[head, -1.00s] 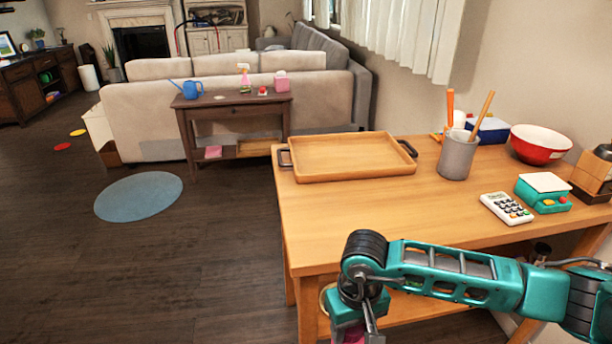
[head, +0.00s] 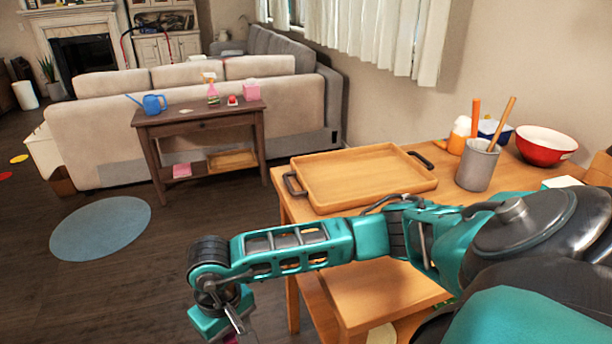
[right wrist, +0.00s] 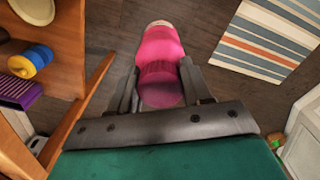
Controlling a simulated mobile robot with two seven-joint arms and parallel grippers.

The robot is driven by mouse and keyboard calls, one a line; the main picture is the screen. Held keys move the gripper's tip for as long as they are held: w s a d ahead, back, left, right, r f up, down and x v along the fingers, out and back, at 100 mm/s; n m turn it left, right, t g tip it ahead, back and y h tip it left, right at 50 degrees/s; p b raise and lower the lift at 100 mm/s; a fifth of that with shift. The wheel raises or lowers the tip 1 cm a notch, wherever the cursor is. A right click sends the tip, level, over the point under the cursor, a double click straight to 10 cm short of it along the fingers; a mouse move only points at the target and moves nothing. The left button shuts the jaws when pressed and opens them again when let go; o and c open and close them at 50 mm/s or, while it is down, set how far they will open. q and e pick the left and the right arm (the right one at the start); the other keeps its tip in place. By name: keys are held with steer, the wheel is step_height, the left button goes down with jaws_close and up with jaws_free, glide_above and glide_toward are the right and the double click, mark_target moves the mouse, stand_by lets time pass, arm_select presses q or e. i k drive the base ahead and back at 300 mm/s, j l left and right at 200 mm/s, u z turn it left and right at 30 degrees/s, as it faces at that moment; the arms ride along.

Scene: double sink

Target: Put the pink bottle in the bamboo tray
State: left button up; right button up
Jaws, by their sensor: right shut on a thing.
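The bamboo tray (head: 437,184) with dark handles lies empty on the wooden table, in the middle of the head view. My right gripper (head: 236,326) hangs low, left of the table's front corner and below the tray's height. In the right wrist view it is shut on the pink bottle (right wrist: 161,47), which sticks out beyond the fingers over the dark floor. In the head view the bottle is nearly all cut off by the bottom edge. My left gripper is not in view.
A grey cup (head: 478,168) with wooden tools and a red bowl (head: 546,147) stand right of the tray. A console table (head: 205,122) behind holds a blue watering can (head: 154,104), a spray bottle (head: 212,92) and a pink box (head: 252,92).

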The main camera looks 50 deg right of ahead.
mark_target(370, 175)
steer(key=i+j+z, duration=0.2)
steer(key=i, duration=0.25)
steer(key=i+z, duration=0.2)
steer(key=i, duration=0.3)
steer(key=i+j+z, duration=0.15)
steer(key=z, duration=0.3)
steer(key=i+j+z, duration=0.2)
steer(key=z, duration=0.25)
steer(key=i+j+z, duration=0.2)
steer(key=j+z, duration=0.15)
steer(key=z, duration=0.15)
steer(key=i+j+z, duration=0.15)
steer(key=j+z, duration=0.15)
steer(key=z, duration=0.15)
steer(key=j+z, duration=0.5)
steer(key=j, duration=0.2)
steer(key=i, duration=0.05)
